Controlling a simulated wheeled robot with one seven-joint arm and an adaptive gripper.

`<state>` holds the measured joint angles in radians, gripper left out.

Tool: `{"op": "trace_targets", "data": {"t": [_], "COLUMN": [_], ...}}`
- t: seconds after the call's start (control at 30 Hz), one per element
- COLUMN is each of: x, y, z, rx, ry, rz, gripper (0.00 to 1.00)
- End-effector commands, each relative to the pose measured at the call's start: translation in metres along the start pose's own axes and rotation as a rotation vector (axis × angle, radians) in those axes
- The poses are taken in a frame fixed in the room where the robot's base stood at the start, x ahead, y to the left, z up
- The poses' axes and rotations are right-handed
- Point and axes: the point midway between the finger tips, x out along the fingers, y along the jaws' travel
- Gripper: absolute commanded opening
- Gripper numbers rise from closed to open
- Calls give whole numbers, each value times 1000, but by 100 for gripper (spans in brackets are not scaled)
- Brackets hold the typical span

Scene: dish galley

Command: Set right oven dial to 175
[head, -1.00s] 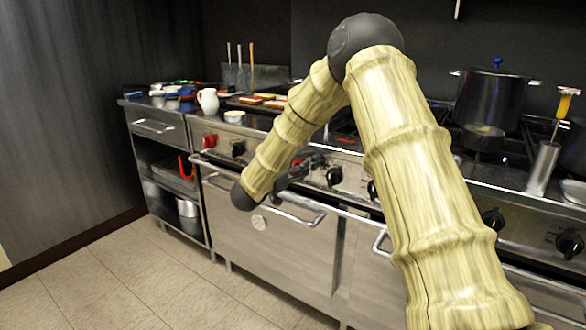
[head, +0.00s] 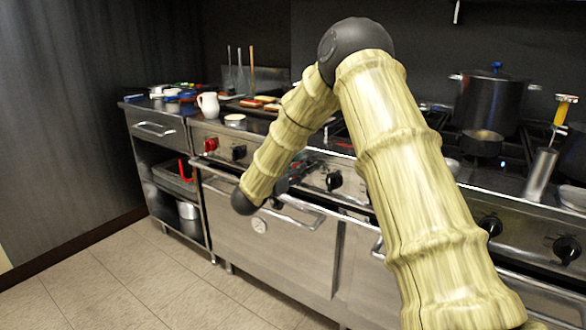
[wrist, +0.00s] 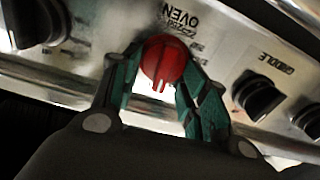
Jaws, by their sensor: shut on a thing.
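A red oven dial (wrist: 163,60) sits on the steel control panel, below upside-down "OVEN" lettering in the wrist view. My gripper (wrist: 162,68) is shut on this dial, one green-and-black finger on each side. Another red dial (head: 210,144) shows further left on the panel.
Black knobs flank the held dial: one at left (wrist: 38,22), and one at right (wrist: 258,96) by a "GRIDDLE" label. Oven door handles (head: 290,212) stick out below the panel. A large pot (head: 490,100) stands on the burners. The floor in front is clear.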

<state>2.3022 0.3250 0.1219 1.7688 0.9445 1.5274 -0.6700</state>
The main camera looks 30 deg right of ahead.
Motion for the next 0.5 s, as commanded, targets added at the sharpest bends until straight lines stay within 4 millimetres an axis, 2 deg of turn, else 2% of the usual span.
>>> {"op": "trace_targets", "data": {"t": [0.03, 0.5], "x": [0, 0], "y": [0, -4], "z": [-5, -6], "rx": [-23, -328], "ry": [0, 0], "rz": [0, 0], "gripper": [20, 20]}}
